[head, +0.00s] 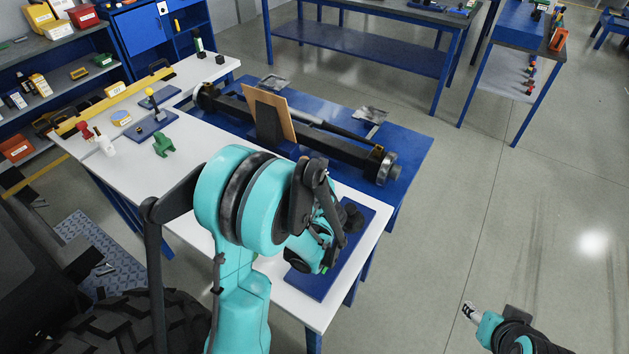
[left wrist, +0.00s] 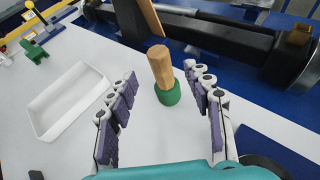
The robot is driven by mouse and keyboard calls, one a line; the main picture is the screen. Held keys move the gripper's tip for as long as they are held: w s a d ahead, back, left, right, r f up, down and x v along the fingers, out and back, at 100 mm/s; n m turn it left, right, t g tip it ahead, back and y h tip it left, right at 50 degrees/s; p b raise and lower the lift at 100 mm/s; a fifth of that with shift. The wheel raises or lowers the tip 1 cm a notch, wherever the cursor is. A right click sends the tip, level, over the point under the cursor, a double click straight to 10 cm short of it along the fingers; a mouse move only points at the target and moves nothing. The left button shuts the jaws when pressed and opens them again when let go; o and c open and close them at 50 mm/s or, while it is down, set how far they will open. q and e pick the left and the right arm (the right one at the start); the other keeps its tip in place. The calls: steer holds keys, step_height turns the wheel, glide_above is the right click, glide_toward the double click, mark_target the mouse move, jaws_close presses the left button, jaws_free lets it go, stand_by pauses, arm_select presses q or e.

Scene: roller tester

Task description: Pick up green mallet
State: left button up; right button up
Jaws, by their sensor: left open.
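The green mallet stands on the white table in the left wrist view, with its green round head (left wrist: 168,93) down and its wooden handle (left wrist: 160,66) pointing up. My left gripper (left wrist: 164,80) is open, with one finger on each side of the mallet and space between fingers and mallet. In the head view the mallet is hidden behind my left arm. My right gripper (head: 470,312) is low at the right, over the floor, far from the mallet; its finger opening is too small to tell.
A white tray (left wrist: 40,124) lies left of the mallet. A long dark roller (head: 335,148) on a blue stand (head: 410,155) and a brown board (head: 284,118) are behind. A green block (head: 163,144) and a blue plate with a yellow-knobbed lever (head: 152,126) stand farther left on the table.

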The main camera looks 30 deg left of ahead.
mark_target(305, 164)
arm_select(q)
steer(key=b+x, duration=0.2)
steer(key=x, duration=0.5)
steer(key=shift+w+a, duration=0.2)
steer(key=shift+s, duration=0.1)
steer(key=shift+c, duration=1.3)
jaws_close()
